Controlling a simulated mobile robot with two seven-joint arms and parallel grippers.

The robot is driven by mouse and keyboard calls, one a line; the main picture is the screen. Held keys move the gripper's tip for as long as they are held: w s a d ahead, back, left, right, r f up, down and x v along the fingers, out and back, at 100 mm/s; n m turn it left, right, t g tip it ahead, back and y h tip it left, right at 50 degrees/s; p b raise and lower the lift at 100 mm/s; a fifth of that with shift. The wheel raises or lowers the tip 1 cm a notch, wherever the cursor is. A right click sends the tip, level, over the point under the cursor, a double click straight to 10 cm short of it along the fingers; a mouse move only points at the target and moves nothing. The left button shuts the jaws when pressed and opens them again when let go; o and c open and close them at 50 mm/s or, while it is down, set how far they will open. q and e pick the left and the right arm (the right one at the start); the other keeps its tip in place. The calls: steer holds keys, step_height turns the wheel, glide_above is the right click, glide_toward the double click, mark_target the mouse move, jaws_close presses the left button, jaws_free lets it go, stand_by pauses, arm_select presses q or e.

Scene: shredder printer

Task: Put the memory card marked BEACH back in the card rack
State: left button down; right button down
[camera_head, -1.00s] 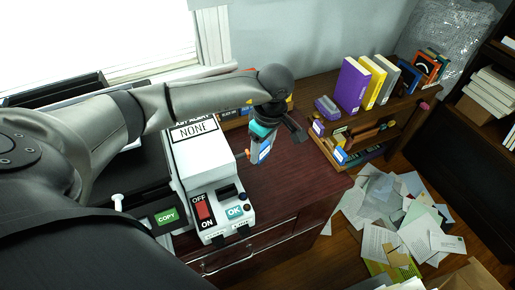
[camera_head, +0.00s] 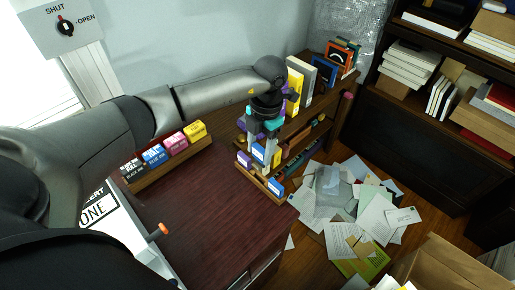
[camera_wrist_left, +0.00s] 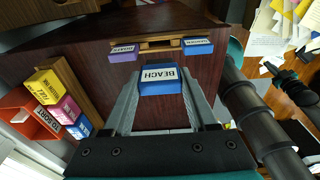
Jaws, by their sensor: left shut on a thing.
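My left gripper (camera_head: 266,145) is shut on the blue memory card (camera_wrist_left: 161,79), whose white label reads BEACH in the left wrist view. The card (camera_head: 258,153) also shows below the fingers in the head view. The wooden card rack (camera_head: 259,181) is on the right end of the desk. It holds a purple card (camera_wrist_left: 123,53) and a blue card (camera_wrist_left: 198,46), with a free slot (camera_wrist_left: 160,45) between them. The BEACH card is in front of that slot in the left wrist view, apart from the rack.
A wooden holder (camera_head: 170,160) with black, blue, pink and yellow boxes stands by the wall. A shelf with books (camera_head: 299,85) rises behind the card rack. The desktop (camera_head: 205,205) before the rack is bare. Papers (camera_head: 350,215) litter the floor to the right.

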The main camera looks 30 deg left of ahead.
mark_target(260, 164)
stand_by(0.3)
arm_select(q)
steer(key=shift+f+b, duration=2.3)
steer(key=shift+f, duration=0.6)
steer(key=shift+f, duration=0.1)
steer(key=shift+f+b, duration=1.2)
steer(key=shift+f, duration=0.3)
steer(key=shift+c, duration=0.6)
jaws_free()
step_height(260, 164, up, 15)
steer(key=w+p, duration=0.1)
steer(key=shift+w+d+r+p, duration=0.15)
steer(key=shift+w+d+p, duration=0.15)
steer(key=shift+d+p, duration=0.05)
